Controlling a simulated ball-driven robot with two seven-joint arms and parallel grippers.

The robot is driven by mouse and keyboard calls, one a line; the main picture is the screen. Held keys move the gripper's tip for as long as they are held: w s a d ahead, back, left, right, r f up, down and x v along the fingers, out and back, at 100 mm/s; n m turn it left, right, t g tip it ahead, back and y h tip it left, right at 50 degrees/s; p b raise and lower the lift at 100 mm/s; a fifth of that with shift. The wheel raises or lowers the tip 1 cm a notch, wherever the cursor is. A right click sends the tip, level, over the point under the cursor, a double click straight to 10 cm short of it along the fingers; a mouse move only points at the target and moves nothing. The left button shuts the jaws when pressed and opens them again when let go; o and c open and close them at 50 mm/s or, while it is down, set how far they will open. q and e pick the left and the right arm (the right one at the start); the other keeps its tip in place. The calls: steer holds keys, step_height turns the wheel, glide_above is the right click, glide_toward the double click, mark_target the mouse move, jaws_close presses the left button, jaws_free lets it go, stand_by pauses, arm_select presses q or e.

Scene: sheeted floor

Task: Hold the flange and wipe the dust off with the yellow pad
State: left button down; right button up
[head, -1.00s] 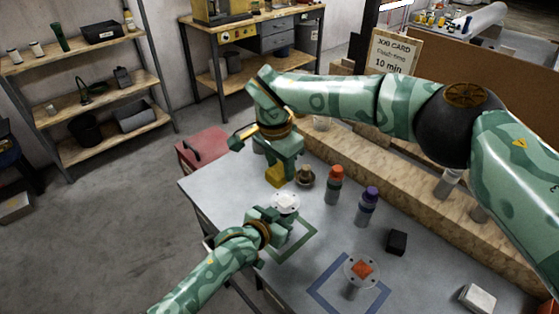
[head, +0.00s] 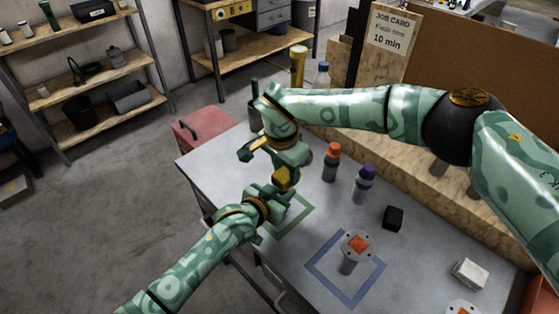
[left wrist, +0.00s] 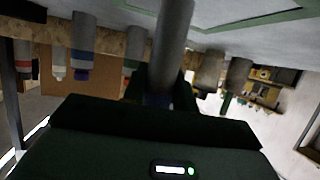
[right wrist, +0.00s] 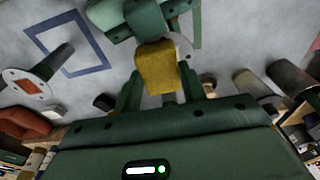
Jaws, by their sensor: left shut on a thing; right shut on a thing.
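My left gripper (head: 272,197) is shut on the grey stem of a flange (left wrist: 173,35), just over the green square outline (head: 303,225). In the head view the flange's disc is almost all hidden by the grippers. A sliver of its pale disc shows behind the pad in the right wrist view (right wrist: 183,46). My right gripper (head: 285,163) is shut on the yellow pad (right wrist: 156,68), which also shows in the head view (head: 282,181). The pad is right at the disc; I cannot tell whether they touch. Dust on the disc is not visible.
A flange with an orange patch (head: 345,246) stands in the blue square outline (head: 318,283); part of another (head: 462,307) shows at the bottom edge. An orange-capped bottle (head: 331,163), a purple-capped bottle (head: 361,188), a black block (head: 393,217) and a white block (head: 469,274) stand right of the grippers.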

steer(key=shift+s+d, duration=0.3)
steer(key=shift+d, duration=0.05)
steer(key=shift+w+a, duration=1.25)
steer(key=shift+w+a+r, duration=0.15)
steer(key=shift+w, duration=0.05)
step_height(320, 180, up, 8)
steer(key=shift+f, duration=0.25)
